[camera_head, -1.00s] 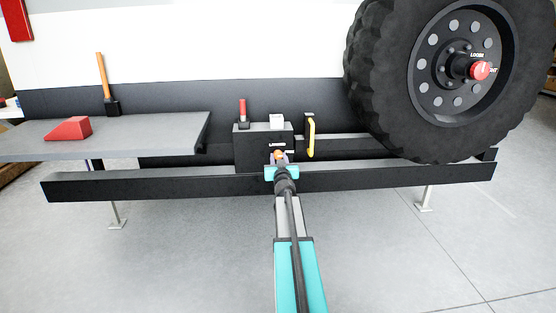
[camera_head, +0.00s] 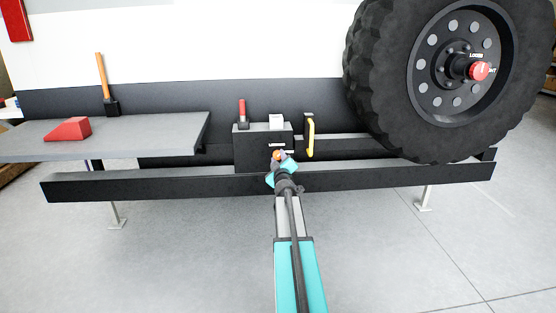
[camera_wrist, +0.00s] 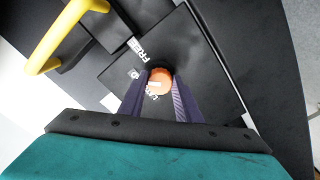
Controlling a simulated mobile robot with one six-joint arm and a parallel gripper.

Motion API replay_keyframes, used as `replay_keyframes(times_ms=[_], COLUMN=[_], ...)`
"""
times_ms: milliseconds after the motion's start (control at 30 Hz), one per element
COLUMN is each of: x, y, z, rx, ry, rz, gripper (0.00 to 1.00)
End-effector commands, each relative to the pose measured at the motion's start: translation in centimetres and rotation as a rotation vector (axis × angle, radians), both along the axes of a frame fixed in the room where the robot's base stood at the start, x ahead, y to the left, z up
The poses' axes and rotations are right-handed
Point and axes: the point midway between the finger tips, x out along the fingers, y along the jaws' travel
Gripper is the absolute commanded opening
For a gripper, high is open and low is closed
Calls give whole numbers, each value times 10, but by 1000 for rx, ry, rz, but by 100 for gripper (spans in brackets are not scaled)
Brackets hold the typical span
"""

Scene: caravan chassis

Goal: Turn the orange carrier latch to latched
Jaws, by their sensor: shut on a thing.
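The orange carrier latch (camera_wrist: 160,81) is a round knob on the front of a dark box (camera_head: 252,150). In the wrist view it sits between the two fingers of my gripper (camera_wrist: 160,92), which is shut on it. White lettering lies around the knob, with "FREE" readable above it; the lower label is partly hidden by the fingers. In the head view a small bit of orange latch (camera_head: 278,155) shows past my gripper (camera_head: 279,160), which is tilted. The latch's exact angle cannot be told.
A yellow handle (camera_head: 310,136) stands just right of the box. A dark beam (camera_head: 130,185) runs low across the front. A big tyre (camera_head: 385,90) is at right, a grey shelf (camera_head: 160,130) at left.

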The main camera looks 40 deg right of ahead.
Motion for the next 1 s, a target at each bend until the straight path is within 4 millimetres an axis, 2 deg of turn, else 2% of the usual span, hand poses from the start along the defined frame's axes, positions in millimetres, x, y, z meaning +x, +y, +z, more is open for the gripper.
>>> replay_keyframes(times_ms=[600, 1000], x=[0, 0], y=[1, 1], z=[1, 1], rx=[-441, -607], ry=[371, 511], rz=[1, 1], gripper=[8, 8])
